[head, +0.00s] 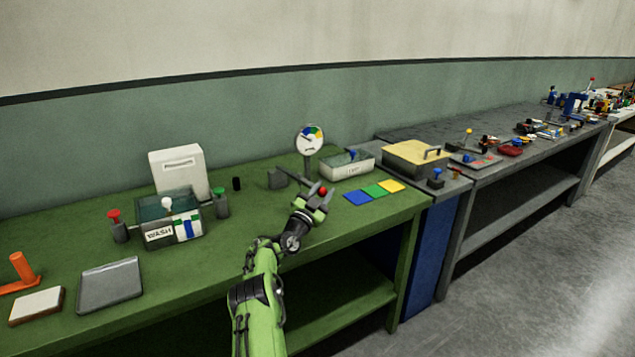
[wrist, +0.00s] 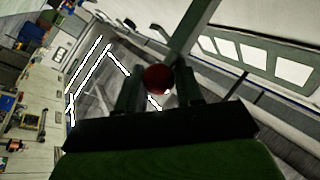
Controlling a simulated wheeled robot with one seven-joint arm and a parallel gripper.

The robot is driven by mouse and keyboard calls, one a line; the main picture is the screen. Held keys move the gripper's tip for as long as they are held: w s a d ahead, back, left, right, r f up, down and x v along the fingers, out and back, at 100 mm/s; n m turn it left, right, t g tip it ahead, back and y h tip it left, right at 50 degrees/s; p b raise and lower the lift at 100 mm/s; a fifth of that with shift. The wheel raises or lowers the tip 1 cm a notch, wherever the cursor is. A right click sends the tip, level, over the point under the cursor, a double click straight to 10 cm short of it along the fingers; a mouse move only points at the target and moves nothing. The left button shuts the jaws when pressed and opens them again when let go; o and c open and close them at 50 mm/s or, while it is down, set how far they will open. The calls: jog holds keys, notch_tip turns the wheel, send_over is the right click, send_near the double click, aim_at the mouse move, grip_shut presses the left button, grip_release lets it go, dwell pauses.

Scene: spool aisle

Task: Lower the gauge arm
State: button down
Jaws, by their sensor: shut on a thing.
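The gauge arm (wrist: 195,32) shows in the wrist view as a dark bar that runs from the upper right down to a red ball knob (wrist: 158,79). My gripper (wrist: 157,88) is shut on this knob, one finger at each side of it. In the head view the red knob (head: 323,191) shows at my gripper (head: 319,196), above the green bench. A grey block (head: 277,179) stands left of it. A round dial (head: 310,138) with coloured sectors stands on a post just behind. My fingers partly hide the arm in the head view.
Blue, green and yellow tiles (head: 375,190) lie right of my gripper. The green bench (head: 262,225) is bare just left of my arm.

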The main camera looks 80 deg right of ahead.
jog(key=shift+f, duration=0.4)
jog(key=c, duration=0.8)
grip_release()
jog(key=shift+d, duration=0.1)
jog(key=shift+f, duration=0.1)
jog(key=shift+a+f, duration=0.1)
jog(key=shift+a, duration=0.3)
jog(key=w+a+p, duration=0.1)
jog(key=w+a, duration=0.3)
jog(key=a, duration=0.9)
jog(key=shift+w+a+f, duration=0.2)
jog(key=shift+a+f, duration=0.05)
jog(key=shift+f, duration=0.05)
